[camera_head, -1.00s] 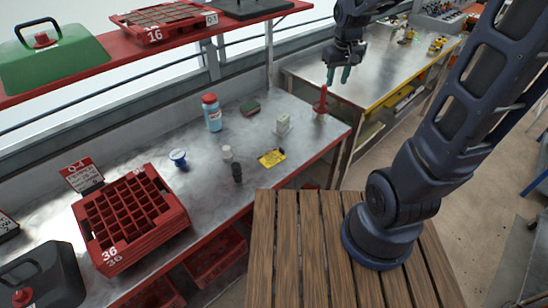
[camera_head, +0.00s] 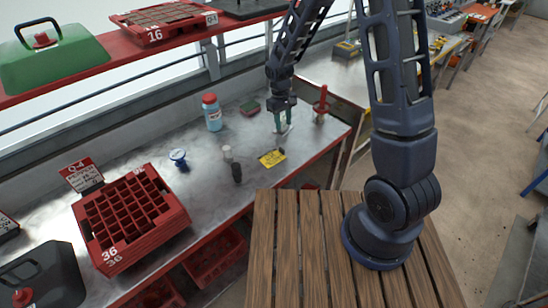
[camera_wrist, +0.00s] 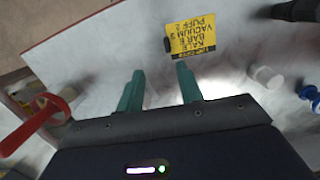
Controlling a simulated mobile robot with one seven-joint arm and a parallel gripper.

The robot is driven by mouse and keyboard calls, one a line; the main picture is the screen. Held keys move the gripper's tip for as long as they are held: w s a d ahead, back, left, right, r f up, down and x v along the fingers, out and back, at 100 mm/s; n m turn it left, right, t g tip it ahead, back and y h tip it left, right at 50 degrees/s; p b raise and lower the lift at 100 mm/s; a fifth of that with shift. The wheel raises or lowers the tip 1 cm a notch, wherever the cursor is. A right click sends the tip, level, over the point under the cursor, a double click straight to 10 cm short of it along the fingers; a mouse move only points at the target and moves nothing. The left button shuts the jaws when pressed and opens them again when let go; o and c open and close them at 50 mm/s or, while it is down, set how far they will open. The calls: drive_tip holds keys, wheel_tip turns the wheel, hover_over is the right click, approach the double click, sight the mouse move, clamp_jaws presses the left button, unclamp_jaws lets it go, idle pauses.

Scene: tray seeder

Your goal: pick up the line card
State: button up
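The line card is a small yellow card (camera_head: 271,158) with dark print, lying on the grey bench near its front edge. In the wrist view the yellow card (camera_wrist: 190,38) lies ahead of the fingertips, its print upside down, with a small dark piece at one edge. My gripper (camera_head: 284,122) is above the bench, behind and slightly right of the card. In the wrist view my gripper (camera_wrist: 160,75) has its two green fingers apart with nothing held between them. A small pale box seen earlier is largely hidden behind the fingers.
A red-handled tool (camera_head: 321,106) stands right of my gripper. A white bottle (camera_head: 227,153), a black bottle (camera_head: 237,172) and a blue-topped item (camera_head: 179,158) stand left of the card. A red 36-cell tray (camera_head: 130,218) is at left. A shelf runs above.

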drive_tip(key=f, duration=0.2)
hover_over(282, 149)
drive_tip(key=f, duration=0.3)
drive_tip(key=w+f, duration=0.1)
drive_tip(key=f, duration=0.1)
drive_tip(key=shift+a, duration=0.15)
drive_tip(key=shift+s+f, duration=0.2)
drive_tip(key=shift+f, duration=1.1)
drive_tip(key=shift+s+f, duration=0.2)
drive_tip(key=shift+f, duration=1.1)
clamp_jaws()
